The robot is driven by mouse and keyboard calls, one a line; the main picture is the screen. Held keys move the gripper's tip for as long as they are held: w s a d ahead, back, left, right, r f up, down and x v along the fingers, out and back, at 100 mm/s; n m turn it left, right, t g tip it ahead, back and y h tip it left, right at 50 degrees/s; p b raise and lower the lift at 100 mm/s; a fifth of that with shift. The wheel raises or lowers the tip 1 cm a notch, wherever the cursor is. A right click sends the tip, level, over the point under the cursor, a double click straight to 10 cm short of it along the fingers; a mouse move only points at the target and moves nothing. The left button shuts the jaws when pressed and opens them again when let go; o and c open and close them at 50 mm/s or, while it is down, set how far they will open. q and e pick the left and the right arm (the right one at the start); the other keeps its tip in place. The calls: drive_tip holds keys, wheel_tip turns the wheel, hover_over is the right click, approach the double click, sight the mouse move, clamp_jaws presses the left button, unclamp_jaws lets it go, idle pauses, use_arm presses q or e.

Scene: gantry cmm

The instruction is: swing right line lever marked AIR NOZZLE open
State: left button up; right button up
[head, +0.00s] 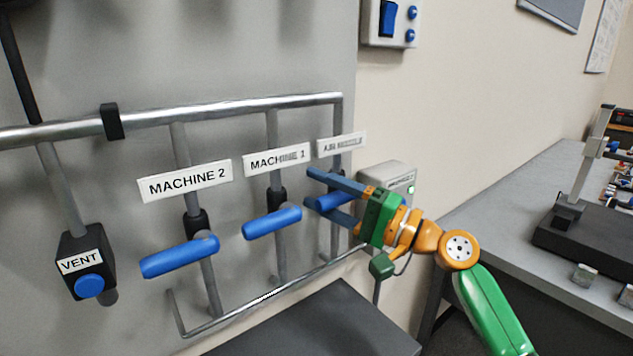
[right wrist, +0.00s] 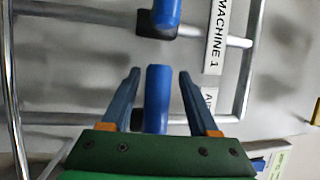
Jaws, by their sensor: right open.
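The AIR NOZZLE lever has a blue handle (head: 328,201) lying across its vertical pipe, below the white AIR NOZZLE label (head: 341,144) at the right end of the pipe rack. My right gripper (head: 308,188) is open, with one finger above and one below this handle in the head view. In the right wrist view the blue handle (right wrist: 157,100) stands between the two open fingers (right wrist: 160,74), with a gap on each side. The fingers partly hide the lever and its valve body in the head view. My left gripper is out of view.
The MACHINE 1 lever (head: 272,222) is just left of my fingertips; the MACHINE 2 lever (head: 180,256) and VENT button (head: 89,286) are further left. A lower pipe rail (head: 262,298) runs beneath. A grey box (head: 388,177) is on the wall behind my gripper. A bench stands right.

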drive_tip(key=shift+w+a, duration=0.3)
drive_tip(key=shift+a, duration=0.2)
drive_tip(key=shift+d, duration=0.15)
clamp_jaws()
idle(0.9)
